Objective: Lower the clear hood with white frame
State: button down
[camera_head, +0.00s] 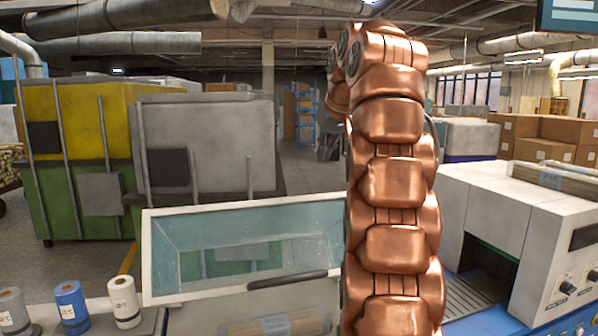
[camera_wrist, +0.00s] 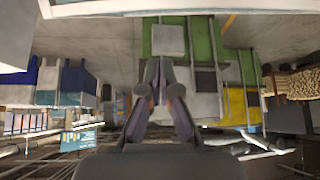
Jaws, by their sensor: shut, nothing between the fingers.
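The clear hood with white frame (camera_head: 148,255) is at lower centre-left in the head view, tilted up with its clear panel towards me. A dark handle (camera_head: 287,280) is on its lower edge. My copper arm hides the hood's right end. My gripper (camera_wrist: 156,66) shows in the wrist view with its fingers together and nothing between them. It is not clearly visible in the head view. The wrist view is upside down. A pale strip (camera_wrist: 120,8) crosses its top edge; it may be part of the hood frame. I see no contact between gripper and hood.
A wrapped bundle (camera_head: 272,326) lies below the handle. Several spools, one of them blue (camera_head: 71,305), stand at lower left. A white machine (camera_head: 535,225) with knobs stands at right. Yellow-green (camera_head: 80,120) and grey (camera_head: 210,140) machines stand behind. Cardboard boxes (camera_head: 560,130) are at back right.

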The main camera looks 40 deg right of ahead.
jog(key=b+x, duration=0.1)
jog(key=x, duration=0.2)
jog(key=b+x, duration=0.2)
jog(key=x, duration=0.2)
jog(key=shift+w+d+r, duration=0.15)
jog(key=shift+w, duration=0.15)
jog(key=shift+b+x, duration=0.3)
jog(key=shift+x, duration=1.15)
jog(key=shift+s, duration=0.25)
jog(key=shift+s+a+f, duration=0.2)
jog(key=shift+s+f, duration=0.2)
jog(key=shift+f, duration=0.25)
jog(key=shift+s+a+f, duration=0.25)
jog(key=shift+s+f, duration=0.2)
jog(key=shift+f, duration=0.2)
jog(key=shift+f, duration=0.2)
